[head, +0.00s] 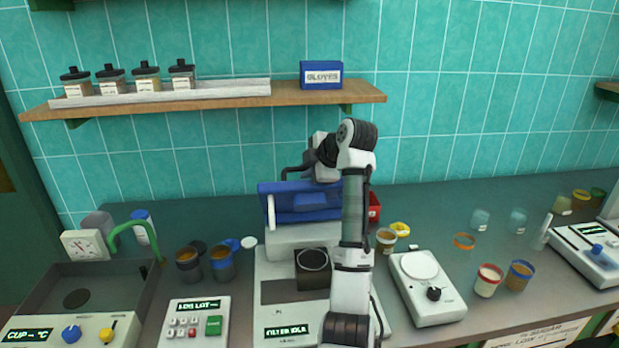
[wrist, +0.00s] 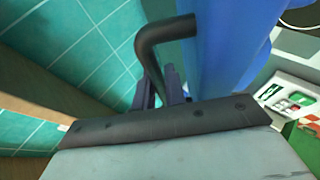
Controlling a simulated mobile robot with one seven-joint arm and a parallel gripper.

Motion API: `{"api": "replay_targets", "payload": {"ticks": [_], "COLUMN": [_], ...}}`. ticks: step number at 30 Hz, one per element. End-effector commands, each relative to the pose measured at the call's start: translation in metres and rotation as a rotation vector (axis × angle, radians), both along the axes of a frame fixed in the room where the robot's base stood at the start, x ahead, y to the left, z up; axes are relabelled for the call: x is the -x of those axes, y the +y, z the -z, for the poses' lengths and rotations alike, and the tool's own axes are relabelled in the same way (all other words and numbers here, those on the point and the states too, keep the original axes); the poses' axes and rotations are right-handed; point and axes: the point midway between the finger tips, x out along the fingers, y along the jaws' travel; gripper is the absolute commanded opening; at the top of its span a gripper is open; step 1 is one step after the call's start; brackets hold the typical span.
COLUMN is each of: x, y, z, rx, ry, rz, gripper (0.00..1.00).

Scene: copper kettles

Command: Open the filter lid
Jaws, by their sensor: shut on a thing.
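The filter machine (head: 288,240) is a white unit on the counter, with a display reading "FILTER IDLE" at its front. Its blue lid (head: 285,205) sits above the body and looks tilted; my arm hides its right part. In the wrist view the blue lid (wrist: 222,60) fills the upper middle as a steep blue surface. A dark bent bar, apparently the lid handle (wrist: 150,45), runs beside it and down to my fingers. My gripper (wrist: 160,92) is shut on this handle. In the head view my gripper is above the lid, with its fingertips mostly hidden.
A shelf (head: 225,96) with jars and a blue gloves box (head: 321,75) hangs on the tiled wall behind.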

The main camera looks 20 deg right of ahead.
Motion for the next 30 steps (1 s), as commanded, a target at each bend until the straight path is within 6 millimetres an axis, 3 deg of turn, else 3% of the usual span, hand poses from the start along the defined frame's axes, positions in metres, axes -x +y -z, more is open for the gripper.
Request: {"api": "replay_targets", "payload": {"ticks": [15,30], "x": [-0.036,-0.053], "y": [-0.01,-0.015], "z": [-0.009,-0.01], "rx": [-0.051,-0.074], "ry": [0.179,0.26], "rz": [0.0,0.001], "gripper": [0.0,0.0]}}
